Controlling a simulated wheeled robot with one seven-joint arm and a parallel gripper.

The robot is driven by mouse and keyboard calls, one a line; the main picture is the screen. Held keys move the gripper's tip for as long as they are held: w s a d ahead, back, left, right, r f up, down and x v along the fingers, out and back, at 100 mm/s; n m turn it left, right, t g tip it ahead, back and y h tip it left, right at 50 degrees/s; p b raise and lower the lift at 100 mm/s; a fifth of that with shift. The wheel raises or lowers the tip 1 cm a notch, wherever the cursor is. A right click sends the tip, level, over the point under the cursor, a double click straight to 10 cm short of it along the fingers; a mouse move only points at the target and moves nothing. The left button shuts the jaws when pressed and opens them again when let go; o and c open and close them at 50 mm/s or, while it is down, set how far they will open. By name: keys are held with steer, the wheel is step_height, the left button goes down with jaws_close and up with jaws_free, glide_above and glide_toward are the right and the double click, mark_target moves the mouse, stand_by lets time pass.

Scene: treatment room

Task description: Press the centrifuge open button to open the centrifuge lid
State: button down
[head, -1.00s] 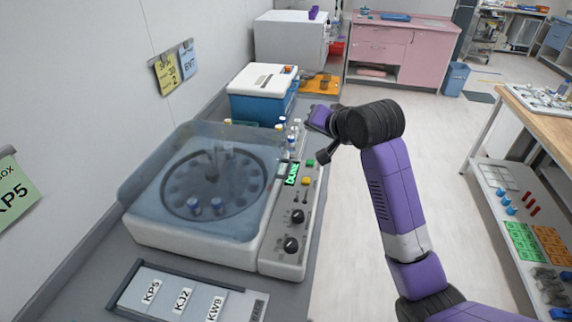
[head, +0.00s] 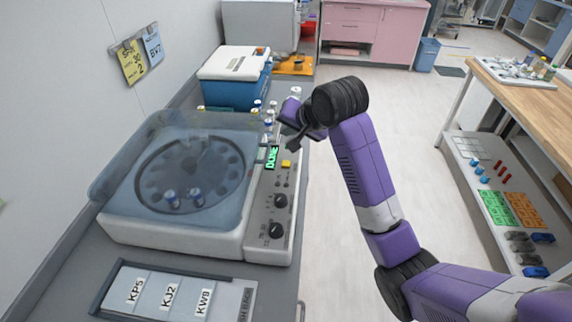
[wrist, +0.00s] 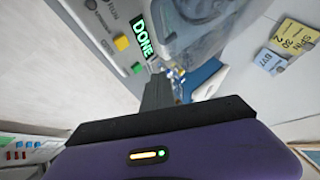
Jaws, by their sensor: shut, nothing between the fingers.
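The centrifuge (head: 120,228) stands on the left counter. Its translucent lid (head: 215,135) is down over the rotor, and blue-capped tubes show inside. The panel display (head: 272,157) reads DONE in green. A yellow button (head: 286,163) sits beside the display. In the wrist view a green button (wrist: 137,68) lies nearer my gripper than the yellow one (wrist: 121,42); in the head view my gripper hides the green one. Button labels are not legible. My gripper (head: 293,144) is shut and empty above the back part of the panel; contact cannot be told.
A blue box with a white lid (head: 236,78) and several small vials (head: 269,115) stand behind the centrifuge. A label tray (head: 167,292) lies in front. Open floor is right of the counter; a wooden table (head: 520,95) stands at the far right.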

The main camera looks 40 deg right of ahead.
steer(key=b, duration=0.6)
glide_above(288, 165)
step_height(288, 165, down, 6)
steer(key=shift+r, duration=0.1)
steer(key=shift+f+b, duration=0.5)
steer(key=shift+f, duration=0.7)
steer(key=shift+f, duration=0.1)
stand_by(0.6)
steer(key=shift+f, duration=0.3)
steer(key=shift+f, duration=0.55)
stand_by(0.9)
steer(key=shift+r, duration=0.1)
steer(key=shift+r+p, duration=0.85)
steer(key=shift+p, duration=0.35)
steer(key=shift+r, duration=0.1)
step_height(288, 165, up, 5)
steer(key=p, duration=0.5)
